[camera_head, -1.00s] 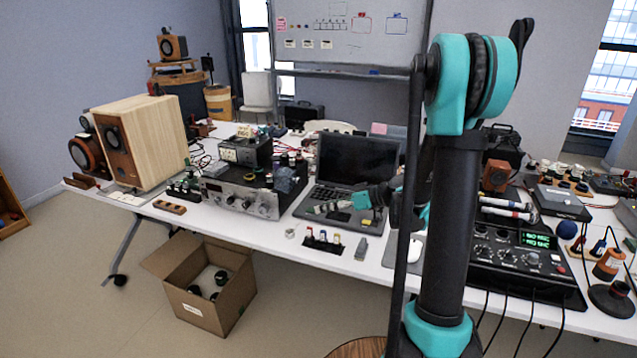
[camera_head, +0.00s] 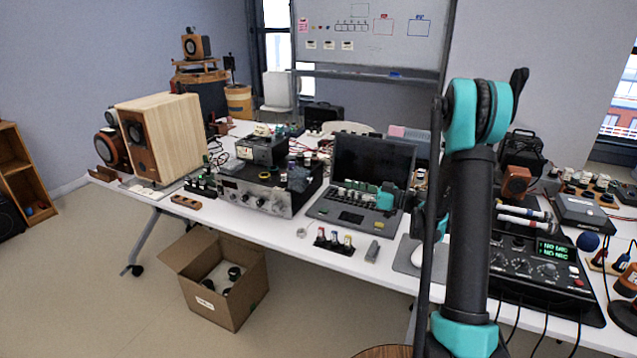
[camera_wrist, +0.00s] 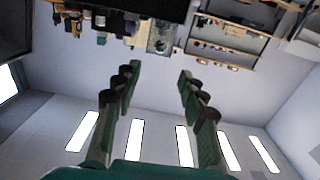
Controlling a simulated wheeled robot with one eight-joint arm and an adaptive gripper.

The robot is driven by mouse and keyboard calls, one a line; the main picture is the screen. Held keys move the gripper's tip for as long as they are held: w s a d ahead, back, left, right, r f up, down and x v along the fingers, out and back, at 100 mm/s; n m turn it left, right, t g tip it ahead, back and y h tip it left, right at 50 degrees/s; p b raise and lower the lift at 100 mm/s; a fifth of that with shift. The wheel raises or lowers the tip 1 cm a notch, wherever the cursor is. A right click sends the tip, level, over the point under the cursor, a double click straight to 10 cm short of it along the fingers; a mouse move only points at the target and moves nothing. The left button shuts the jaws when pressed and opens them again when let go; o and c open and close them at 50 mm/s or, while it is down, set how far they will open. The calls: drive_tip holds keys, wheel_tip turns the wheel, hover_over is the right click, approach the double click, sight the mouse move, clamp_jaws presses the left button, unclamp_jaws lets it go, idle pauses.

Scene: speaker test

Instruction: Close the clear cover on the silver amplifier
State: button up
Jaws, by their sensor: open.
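The silver amplifier (camera_head: 252,197) stands on the white table left of the laptop, its knobbed front facing me. A dark box with a meter (camera_head: 262,150) sits on or just behind its top. I cannot make out the clear cover or how far it stands open. My gripper is open and empty. In the wrist view its two green fingers (camera_wrist: 160,72) are well apart with nothing between them. In the head view my teal gripper (camera_head: 384,196) shows in front of the laptop, to the right of the amplifier and apart from it.
The open laptop (camera_head: 350,218) lies right of the amplifier. A wooden speaker (camera_head: 170,140) stands at the left. Small coloured-cap parts (camera_head: 333,240) sit near the front edge. A cardboard box (camera_head: 228,300) is on the floor. A black mixer (camera_head: 535,265) is at the right.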

approach(302, 181)
drive_tip(key=w+a, duration=0.4)
drive_tip(key=shift+w+f, duration=0.15)
drive_tip(key=shift+w, duration=0.1)
drive_tip(key=shift+c, duration=0.4)
clamp_jaws()
